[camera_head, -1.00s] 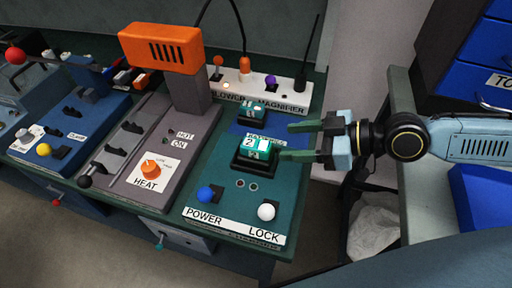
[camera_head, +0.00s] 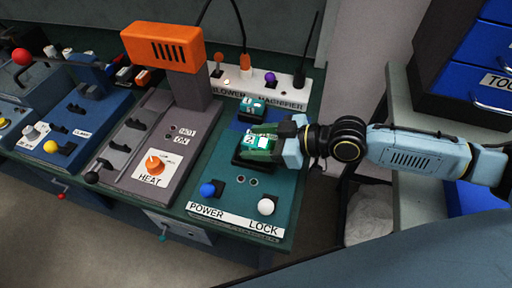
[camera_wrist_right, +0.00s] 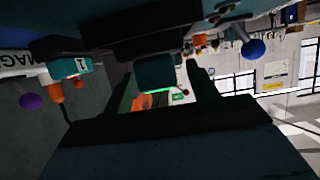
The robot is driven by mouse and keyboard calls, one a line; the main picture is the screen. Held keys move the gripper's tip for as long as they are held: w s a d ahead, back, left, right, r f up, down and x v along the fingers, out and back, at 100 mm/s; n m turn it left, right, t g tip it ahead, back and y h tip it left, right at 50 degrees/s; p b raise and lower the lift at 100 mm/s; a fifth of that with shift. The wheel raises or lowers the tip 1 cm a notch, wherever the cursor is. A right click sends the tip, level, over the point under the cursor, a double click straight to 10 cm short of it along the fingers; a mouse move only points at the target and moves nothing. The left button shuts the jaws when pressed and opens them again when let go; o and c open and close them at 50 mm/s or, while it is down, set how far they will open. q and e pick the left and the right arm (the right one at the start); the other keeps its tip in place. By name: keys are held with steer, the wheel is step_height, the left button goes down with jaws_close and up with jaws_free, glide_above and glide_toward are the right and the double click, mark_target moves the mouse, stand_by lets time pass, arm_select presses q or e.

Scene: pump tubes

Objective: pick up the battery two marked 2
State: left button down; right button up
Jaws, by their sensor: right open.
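Battery two (camera_head: 264,144), a teal block with a white label marked 2, sits in a dark holder (camera_head: 238,160) on the teal panel. My right gripper (camera_head: 254,143) comes in from the right with its two green fingers over battery two, one on the far side and one on the near side. The jaws are open, and I cannot tell whether a finger touches the battery. In the right wrist view a teal block (camera_wrist_right: 155,72) shows between the fingers. Part of battery two is hidden by the fingers. My left gripper is not in view.
Battery one (camera_head: 252,107) stands just behind, and shows marked 1 in the right wrist view (camera_wrist_right: 76,68). A blue knob (camera_head: 208,190) and a white knob (camera_head: 265,207) are in front. An orange-topped heater (camera_head: 165,45) rises at left. A switch strip (camera_head: 262,88) lies behind.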

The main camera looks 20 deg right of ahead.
steer(key=shift+x, duration=1.25)
steer(key=shift+c, duration=0.2)
steer(key=c, duration=1)
